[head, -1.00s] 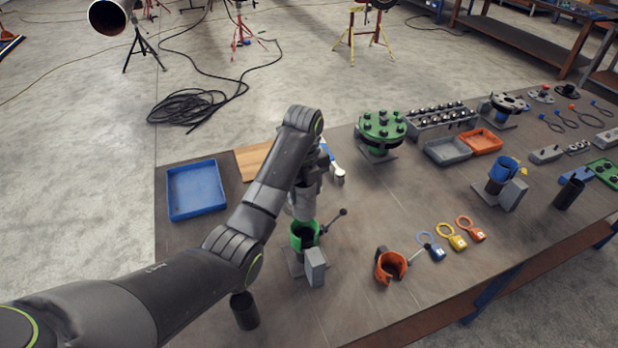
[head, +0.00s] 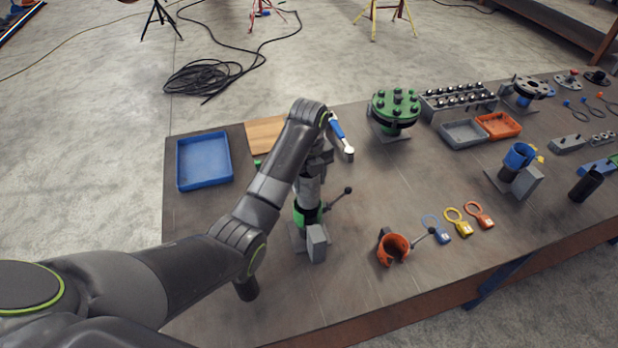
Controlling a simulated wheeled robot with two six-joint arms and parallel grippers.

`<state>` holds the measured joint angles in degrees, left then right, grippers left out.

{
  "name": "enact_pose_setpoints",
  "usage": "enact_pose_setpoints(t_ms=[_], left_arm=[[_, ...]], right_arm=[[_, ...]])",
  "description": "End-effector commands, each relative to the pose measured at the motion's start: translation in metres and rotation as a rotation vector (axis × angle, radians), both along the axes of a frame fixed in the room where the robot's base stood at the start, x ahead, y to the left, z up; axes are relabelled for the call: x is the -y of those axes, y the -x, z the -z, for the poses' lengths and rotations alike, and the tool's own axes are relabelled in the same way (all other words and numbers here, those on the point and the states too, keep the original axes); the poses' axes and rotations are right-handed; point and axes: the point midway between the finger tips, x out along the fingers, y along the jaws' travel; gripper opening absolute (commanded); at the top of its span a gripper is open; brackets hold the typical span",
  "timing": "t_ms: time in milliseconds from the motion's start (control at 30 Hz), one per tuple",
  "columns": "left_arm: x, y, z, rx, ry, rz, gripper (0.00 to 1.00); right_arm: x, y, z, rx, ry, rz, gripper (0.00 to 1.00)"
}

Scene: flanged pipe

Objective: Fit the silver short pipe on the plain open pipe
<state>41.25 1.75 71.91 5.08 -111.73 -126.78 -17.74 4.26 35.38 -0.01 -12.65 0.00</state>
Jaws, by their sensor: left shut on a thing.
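The silver short pipe (head: 308,191) is upright below my left gripper (head: 313,170), which is shut on it; the fingertips are partly hidden by the arm. The pipe's lower end meets the green clamp collar (head: 299,217) on a grey stand (head: 317,243). The collar, with its lever sticking out to the right, surrounds the open pipe's mouth, which is now covered by the silver pipe. I cannot tell how deep it sits. My right gripper is not in view.
An orange clamp (head: 393,249) lies to the right, near several coloured tags. A blue-collared pipe stand (head: 519,157) is farther right. The table between stand and orange clamp is clear.

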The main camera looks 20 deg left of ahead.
Motion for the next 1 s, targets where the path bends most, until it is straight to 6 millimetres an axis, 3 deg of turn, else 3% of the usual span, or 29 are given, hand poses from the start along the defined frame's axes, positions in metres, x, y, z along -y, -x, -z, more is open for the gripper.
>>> enact_pose_setpoints(t_ms=[567,1000], left_arm=[[0.000,0.000,-0.001,0.001,0.000,0.000,0.20],[0.001,0.000,0.022,0.001,0.000,0.000,0.20]], right_arm=[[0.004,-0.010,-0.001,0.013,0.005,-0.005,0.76],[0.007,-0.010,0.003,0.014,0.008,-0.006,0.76]])
